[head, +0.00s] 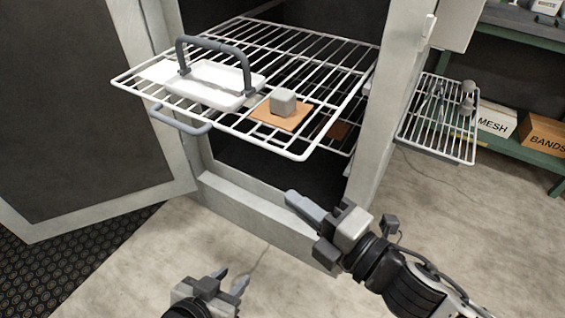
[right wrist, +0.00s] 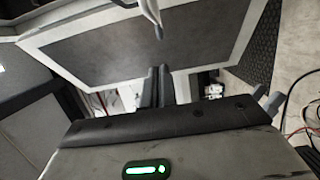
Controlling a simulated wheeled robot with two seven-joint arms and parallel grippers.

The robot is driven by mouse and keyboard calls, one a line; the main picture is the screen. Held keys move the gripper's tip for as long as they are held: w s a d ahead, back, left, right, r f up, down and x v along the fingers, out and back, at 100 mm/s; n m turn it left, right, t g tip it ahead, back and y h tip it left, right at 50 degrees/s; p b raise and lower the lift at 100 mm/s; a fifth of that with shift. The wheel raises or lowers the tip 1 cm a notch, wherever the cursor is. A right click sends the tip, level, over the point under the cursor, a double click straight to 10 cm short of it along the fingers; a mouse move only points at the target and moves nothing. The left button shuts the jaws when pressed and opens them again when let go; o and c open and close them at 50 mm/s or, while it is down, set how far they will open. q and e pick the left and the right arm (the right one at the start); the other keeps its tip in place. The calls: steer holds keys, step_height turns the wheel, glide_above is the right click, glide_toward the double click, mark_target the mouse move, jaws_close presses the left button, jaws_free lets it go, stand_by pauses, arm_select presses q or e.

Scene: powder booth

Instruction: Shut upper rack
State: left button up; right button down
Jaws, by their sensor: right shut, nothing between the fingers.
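The upper rack (head: 345,62), a white wire shelf, sticks far out of the open cabinet (head: 364,150). A grey bar handle (head: 182,127) shows at its front left edge. On the rack are a white tray (head: 215,88) with a dark arched handle, and a grey cube (head: 284,102) on an orange square (head: 268,118). My right gripper (head: 290,197) is shut and empty, below and in front of the rack, apart from it. Its closed fingers also show in the right wrist view (right wrist: 157,82). My left gripper (head: 232,277) is open and empty, low over the floor.
The cabinet door (head: 70,100) stands wide open at the left. A lower rack (head: 336,142) shows inside, partly hidden. A small wire shelf (head: 440,120) sits on the right, near a green shelving unit (head: 500,150) with boxes marked MESH and BANDS. Floor in front is clear.

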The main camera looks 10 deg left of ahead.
steer(key=w+a+p, duration=0.1)
steer(key=w+a, duration=0.3)
steer(key=w, duration=0.4)
